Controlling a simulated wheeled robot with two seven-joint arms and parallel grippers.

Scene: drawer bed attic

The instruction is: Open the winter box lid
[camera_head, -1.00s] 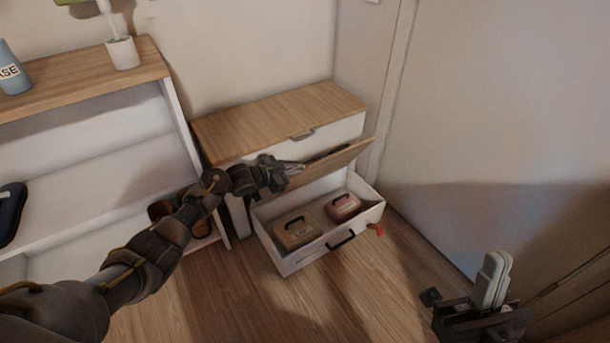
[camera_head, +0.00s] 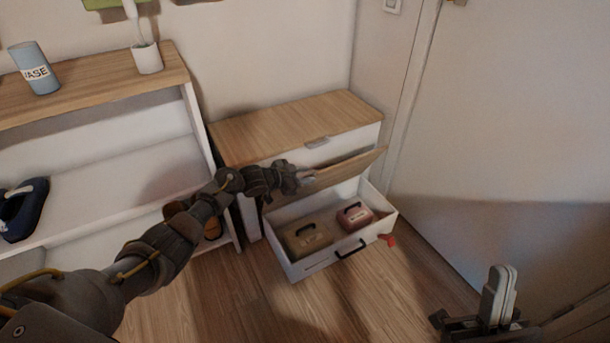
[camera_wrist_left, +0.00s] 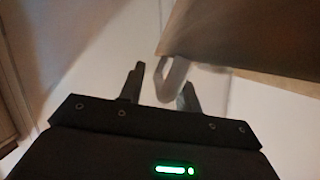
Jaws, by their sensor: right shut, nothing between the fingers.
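A tilted wooden panel (camera_head: 347,168) hangs above the drawer; I cannot tell which is the winter box lid. My left gripper (camera_head: 304,178) is at the panel's left end. In the left wrist view its fingers (camera_wrist_left: 164,93) are apart, with a grey loop handle (camera_wrist_left: 178,72) between them. My right gripper (camera_head: 500,290) is shut and empty, far from the drawer.
The cabinet's wooden top (camera_head: 295,125) is clear. A red tag (camera_head: 387,239) sticks out at the drawer's right. Wooden floor (camera_head: 250,310) is free in front.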

